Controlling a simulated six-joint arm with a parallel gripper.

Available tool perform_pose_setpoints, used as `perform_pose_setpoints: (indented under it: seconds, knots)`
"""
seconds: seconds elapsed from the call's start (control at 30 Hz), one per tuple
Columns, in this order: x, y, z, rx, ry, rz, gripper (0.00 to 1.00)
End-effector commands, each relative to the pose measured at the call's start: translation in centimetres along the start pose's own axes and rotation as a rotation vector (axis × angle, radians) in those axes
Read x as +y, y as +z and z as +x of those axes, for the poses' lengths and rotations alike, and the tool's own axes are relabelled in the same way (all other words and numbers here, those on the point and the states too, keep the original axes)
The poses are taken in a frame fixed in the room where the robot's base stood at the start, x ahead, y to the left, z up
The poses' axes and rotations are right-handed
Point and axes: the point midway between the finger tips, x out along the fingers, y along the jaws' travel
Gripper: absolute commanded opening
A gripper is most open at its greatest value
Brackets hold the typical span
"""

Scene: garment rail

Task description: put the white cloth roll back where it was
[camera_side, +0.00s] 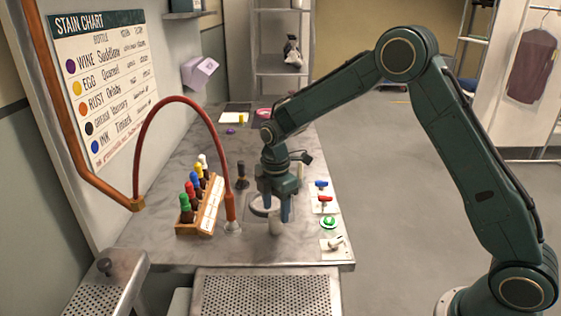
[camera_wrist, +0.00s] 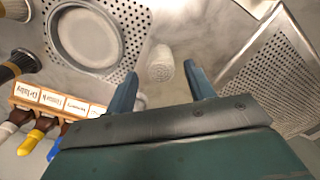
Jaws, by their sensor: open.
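The white cloth roll (camera_side: 275,223) appears to stand upright on the metal table, near the front corner of a perforated plate with a round pale dish. In the wrist view the roll (camera_wrist: 160,64) shows from above, pale and rounded, in the gap between my fingers. My gripper (camera_side: 278,213) points down over it with its fingers apart. In the wrist view my open gripper (camera_wrist: 163,70) has a finger on each side of the roll, with clear space showing around it. I cannot tell whether the fingertips are level with the roll or above it.
A wooden rack (camera_side: 200,218) of colour-capped bottles and a red hose (camera_side: 231,205) stand left of my gripper. The dish (camera_wrist: 87,38) is close by. Small cards with coloured items (camera_side: 325,201) line the right edge. A perforated tray (camera_side: 265,293) is in front.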

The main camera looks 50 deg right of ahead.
Motion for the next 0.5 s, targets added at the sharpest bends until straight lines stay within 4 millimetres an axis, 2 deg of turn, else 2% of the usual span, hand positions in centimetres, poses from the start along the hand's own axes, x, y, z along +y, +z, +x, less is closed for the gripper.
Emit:
perform_pose_setpoints:
  seconds: [0.3,0.5]
  knots:
    - [0.1,0.0,-5.3,0.001,0.003,0.0,0.54]
    - [0.0,0.0,-7.7,0.0,0.001,0.0,0.54]
